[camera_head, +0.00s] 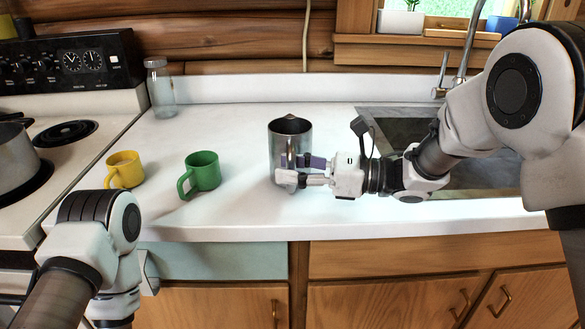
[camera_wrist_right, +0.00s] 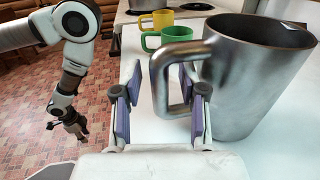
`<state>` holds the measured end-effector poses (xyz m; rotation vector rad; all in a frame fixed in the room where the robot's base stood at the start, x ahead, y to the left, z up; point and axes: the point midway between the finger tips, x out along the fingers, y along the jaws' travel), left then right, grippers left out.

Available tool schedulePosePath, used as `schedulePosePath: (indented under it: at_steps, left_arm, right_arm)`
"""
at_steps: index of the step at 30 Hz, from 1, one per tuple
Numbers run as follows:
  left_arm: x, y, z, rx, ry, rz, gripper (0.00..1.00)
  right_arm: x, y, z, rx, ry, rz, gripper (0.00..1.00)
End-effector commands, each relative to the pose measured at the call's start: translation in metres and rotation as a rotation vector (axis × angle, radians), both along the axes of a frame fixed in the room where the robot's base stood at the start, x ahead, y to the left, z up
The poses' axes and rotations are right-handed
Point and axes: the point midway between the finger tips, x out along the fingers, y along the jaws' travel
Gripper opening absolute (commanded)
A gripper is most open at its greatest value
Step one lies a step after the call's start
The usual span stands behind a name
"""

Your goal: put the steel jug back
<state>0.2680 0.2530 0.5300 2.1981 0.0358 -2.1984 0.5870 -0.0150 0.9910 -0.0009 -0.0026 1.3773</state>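The steel jug (camera_head: 290,133) stands upright on the white counter, left of the sink. Its body and squared handle fill the right half of the right wrist view (camera_wrist_right: 250,85). My right gripper (camera_head: 287,170) reaches in from the right, low at the jug's near side. In the wrist view its purple finger pads (camera_wrist_right: 160,100) are apart, one on each side of the handle's upright bar, with a gap visible on the left side. My left gripper (camera_wrist_right: 75,125) hangs empty in front of the counter, away from the jug; its fingers are too small to read.
A green mug (camera_head: 203,171) and a yellow mug (camera_head: 125,169) stand left of the jug. A glass bottle (camera_head: 160,88) is at the back by the stove (camera_head: 70,75). The sink (camera_head: 400,130) is behind my right arm. The counter between green mug and jug is clear.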

Motion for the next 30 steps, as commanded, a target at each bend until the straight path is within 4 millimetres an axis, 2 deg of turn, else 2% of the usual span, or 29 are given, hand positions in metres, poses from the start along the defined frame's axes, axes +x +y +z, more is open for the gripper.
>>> schedulePosePath:
  at_steps: [6, 7, 11, 18, 21, 25, 30]
  left_arm:
    - [0.000, 0.000, 0.010, 0.000, 0.000, 0.000, 0.35]
    - [0.000, 0.000, 0.007, 0.000, 0.000, 0.000, 0.35]
    - [0.000, 0.000, -0.001, 0.000, 0.000, 0.000, 0.35]
    - [0.000, 0.000, -0.008, 0.000, 0.000, 0.000, 0.35]
    - [0.000, 0.000, -0.009, 0.000, 0.000, 0.000, 0.35]
    - [0.000, 0.000, -0.009, 0.000, 0.000, 0.000, 0.35]
    - [0.000, 0.000, -0.009, 0.000, 0.000, 0.000, 0.35]
  right_arm:
    - [0.000, 0.000, 0.008, 0.000, 0.000, 0.000, 0.42]
    - [0.000, -0.004, 0.005, 0.002, 0.000, -0.002, 0.42]
    - [-0.005, -0.032, 0.003, 0.006, 0.000, -0.005, 0.42]
    - [-0.017, -0.094, 0.003, 0.006, -0.002, -0.005, 0.42]
    - [-0.021, -0.110, 0.003, 0.004, -0.002, -0.002, 0.42]
    - [-0.023, -0.118, 0.003, 0.001, 0.000, -0.001, 0.42]
    - [-0.023, -0.118, 0.003, 0.000, 0.000, 0.000, 0.42]
